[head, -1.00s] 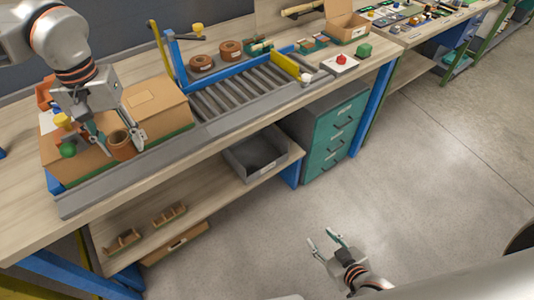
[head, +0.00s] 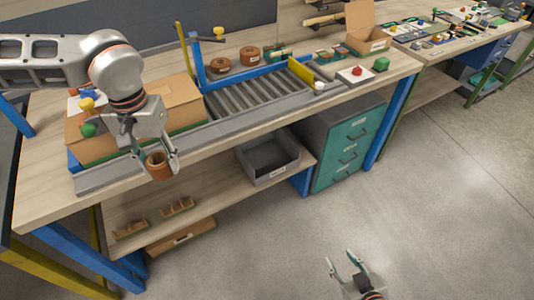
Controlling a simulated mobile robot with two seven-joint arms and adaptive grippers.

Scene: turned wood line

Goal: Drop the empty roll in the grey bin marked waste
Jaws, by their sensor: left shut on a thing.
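The empty roll (head: 159,168) is a brown open-ended cylinder in the head view. My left gripper (head: 157,162) is shut on it and holds it at the front edge of the workbench, in front of the cardboard box. The grey bin (head: 272,174) stands on the lower shelf, to the right of the roll and lower. It is open at the top, looks empty inside and has a small pale label on its front, too small to read. My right gripper (head: 350,264) is open and empty over the floor at the bottom.
A roller conveyor (head: 255,88) with blue rails lies on the bench (head: 50,185) above the bin. A green drawer cabinet (head: 345,145) stands right of the bin. Wooden holders (head: 177,207) sit on the lower shelf (head: 225,190) at left. The floor in front is clear.

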